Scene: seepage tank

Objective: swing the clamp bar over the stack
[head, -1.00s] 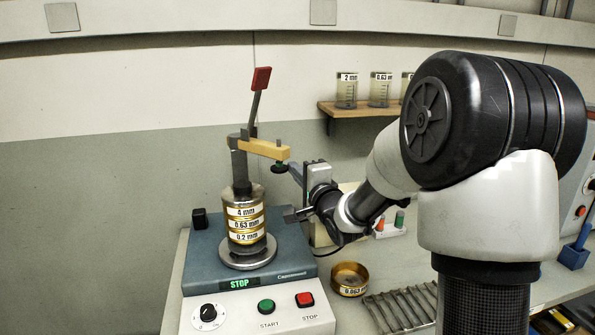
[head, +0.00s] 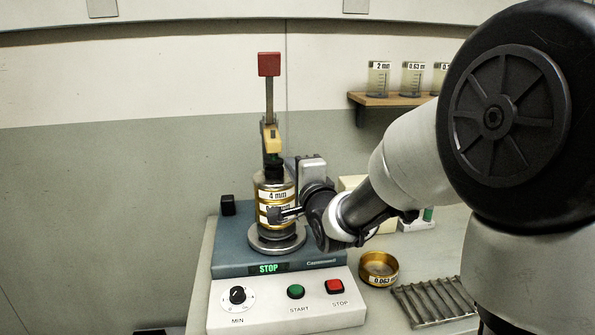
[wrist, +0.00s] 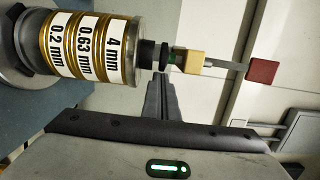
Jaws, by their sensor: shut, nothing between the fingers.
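The sieve stack (head: 268,200), labelled 4 mm at the top, stands upright on the shaker's round plate. In the wrist view the stack (wrist: 75,48) shows labels 4 mm, 0.63 mm and 0.2 mm. The yellow clamp bar (head: 272,138) is seen nearly end-on above the stack; its black pad (head: 273,164) lines up with the stack's top, though contact is unclear. The red-tipped lever (head: 269,64) stands upright above it. My gripper (head: 276,214) is shut and empty in front of the stack; its fingers (wrist: 157,82) also show in the wrist view beside the pad.
The shaker's front panel (head: 260,308) has a dial, a green START and a red STOP button, and a display reading STOP. A brass sieve (head: 379,268) and a metal rack (head: 436,302) lie to the right. A shelf (head: 395,99) with jars hangs behind.

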